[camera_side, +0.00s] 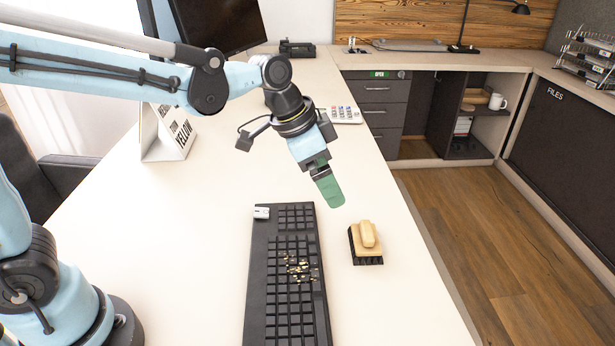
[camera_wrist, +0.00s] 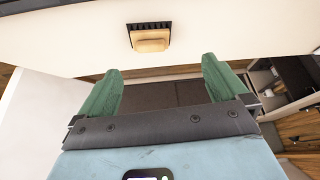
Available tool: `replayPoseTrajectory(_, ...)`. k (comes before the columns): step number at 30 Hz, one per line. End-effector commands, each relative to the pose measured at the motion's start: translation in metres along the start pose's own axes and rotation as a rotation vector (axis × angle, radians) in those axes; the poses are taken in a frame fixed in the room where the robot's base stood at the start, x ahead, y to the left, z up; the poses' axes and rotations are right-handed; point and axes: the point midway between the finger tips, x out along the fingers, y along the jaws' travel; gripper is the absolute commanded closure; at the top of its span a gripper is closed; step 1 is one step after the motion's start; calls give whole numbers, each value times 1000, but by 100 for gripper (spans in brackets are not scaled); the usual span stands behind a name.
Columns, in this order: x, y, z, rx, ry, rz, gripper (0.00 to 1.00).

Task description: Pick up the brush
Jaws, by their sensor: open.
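The brush (camera_side: 368,235) has a pale wooden handle on a dark bristle base and rests on the white desk to the right of the keyboard. In the wrist view the brush (camera_wrist: 150,38) shows ahead of the fingers, near the top and a little left of centre. My gripper (camera_side: 332,199) has green fingers and hangs above the desk, up and to the left of the brush in the side view, apart from it. The wrist view shows my gripper (camera_wrist: 160,75) with its two fingers spread wide and nothing between them.
A black keyboard (camera_side: 290,285) with crumbs on its keys lies left of the brush, with a small white item (camera_side: 261,213) at its top corner. A phone (camera_side: 345,114), a folded sign (camera_side: 168,138) and a monitor (camera_side: 215,22) stand further back. The desk's right edge is close to the brush.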

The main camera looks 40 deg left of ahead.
Motion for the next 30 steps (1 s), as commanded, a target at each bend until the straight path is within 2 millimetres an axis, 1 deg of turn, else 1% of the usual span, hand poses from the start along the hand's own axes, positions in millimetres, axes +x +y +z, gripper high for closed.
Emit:
replayPoseTrajectory(1, 10, 4, -10, 37, -7, 21, 0)
replayPoseTrajectory(3, 20, 8, -19, 82, -16, 47, 0)
replayPoseTrajectory(6, 31, 13, -28, 128, -24, 72, 0)
replayPoseTrajectory(9, 37, 16, -32, 152, -28, 86, 0)
replayPoseTrajectory(13, 49, 17, -32, 159, -29, 90, 0)
replayPoseTrajectory(18, 76, 19, -31, 157, -29, 89, 0)
replayPoseTrajectory(22, 94, 21, -30, 157, -29, 88, 0)
replayPoseTrajectory(25, 102, 21, -30, 157, -29, 88, 0)
replayPoseTrajectory(30, 109, 22, -29, 156, -29, 87, 0)
